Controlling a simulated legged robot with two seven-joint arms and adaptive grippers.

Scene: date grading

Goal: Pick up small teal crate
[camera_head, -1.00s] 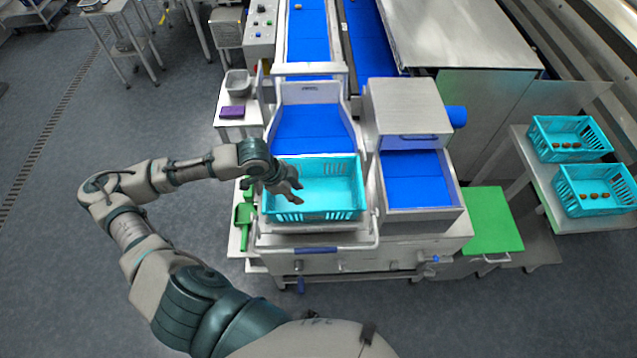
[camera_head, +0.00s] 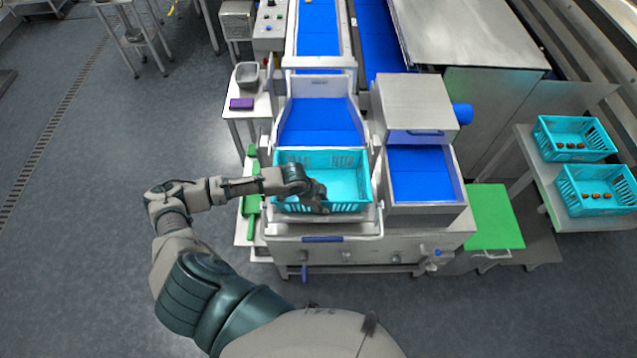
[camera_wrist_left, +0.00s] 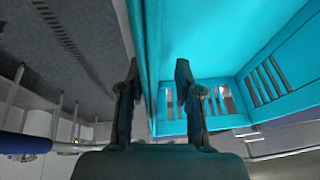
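A small teal crate (camera_head: 345,182) sits on the metal tray at the front of the machine, below a blue chute. It looks empty where its inside shows. My left gripper (camera_head: 318,202) is at the crate's front wall, left of its middle, and hides part of that wall. In the left wrist view my two fingers (camera_wrist_left: 157,92) are apart, one on each side of the crate's wall (camera_wrist_left: 150,50). There are gaps between the fingers and the wall. My right gripper is not in view.
Two more teal crates, a far one (camera_head: 541,138) and a near one (camera_head: 567,198), hold several dates on a side table at the right. A blue-lined bin (camera_head: 425,178) stands right of the crate. A green scoop (camera_head: 250,208) lies to its left.

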